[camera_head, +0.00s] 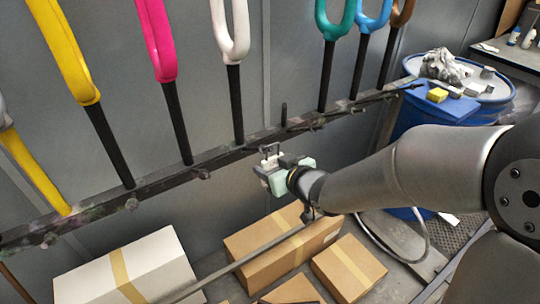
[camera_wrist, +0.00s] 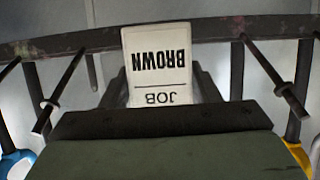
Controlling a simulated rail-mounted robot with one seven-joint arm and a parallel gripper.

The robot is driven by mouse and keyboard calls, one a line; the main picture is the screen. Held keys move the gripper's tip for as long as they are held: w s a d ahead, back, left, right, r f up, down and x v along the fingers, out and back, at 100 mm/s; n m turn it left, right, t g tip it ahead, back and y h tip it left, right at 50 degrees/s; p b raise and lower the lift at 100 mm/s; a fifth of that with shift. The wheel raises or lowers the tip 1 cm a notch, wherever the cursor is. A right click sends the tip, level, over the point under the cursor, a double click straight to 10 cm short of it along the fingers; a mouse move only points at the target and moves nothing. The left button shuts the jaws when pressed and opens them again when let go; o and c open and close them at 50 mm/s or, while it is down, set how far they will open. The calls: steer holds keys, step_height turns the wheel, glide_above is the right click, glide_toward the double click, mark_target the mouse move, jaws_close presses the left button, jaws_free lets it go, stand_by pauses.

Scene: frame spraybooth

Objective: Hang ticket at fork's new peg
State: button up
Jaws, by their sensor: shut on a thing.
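My gripper (camera_head: 272,163) is in front of the long dark rail (camera_head: 165,181), near its middle, between the white and teal forks. In the wrist view my gripper (camera_wrist: 160,100) is shut on a white ticket (camera_wrist: 158,62) that reads "JOB BROWN" upside down. The ticket overlaps the rail in that view; I cannot tell whether they touch. The brown fork (camera_head: 403,11) stands at the far right of the row, beside the blue fork (camera_head: 372,20). Short pegs stick out of the rail, two showing in the wrist view: a left peg (camera_wrist: 59,92) and a right peg (camera_wrist: 266,66).
Yellow (camera_head: 68,50), pink (camera_head: 157,38), white (camera_head: 231,30) and teal (camera_head: 334,20) forks stand along the rail. An upright stub (camera_head: 284,114) there is bare. Cardboard boxes (camera_head: 280,245) lie below. A blue drum (camera_head: 420,110) with clutter stands at right.

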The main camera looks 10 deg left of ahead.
mark_target(264, 165)
steer(key=x, duration=0.4)
steer(key=shift+w+a+f, duration=0.1)
steer(key=shift+f, duration=0.3)
steer(key=shift+f+b, duration=0.3)
steer(key=shift+b, duration=0.05)
steer(key=o, duration=1)
steer(key=shift+c, duration=0.2)
steer(key=shift+r, duration=0.15)
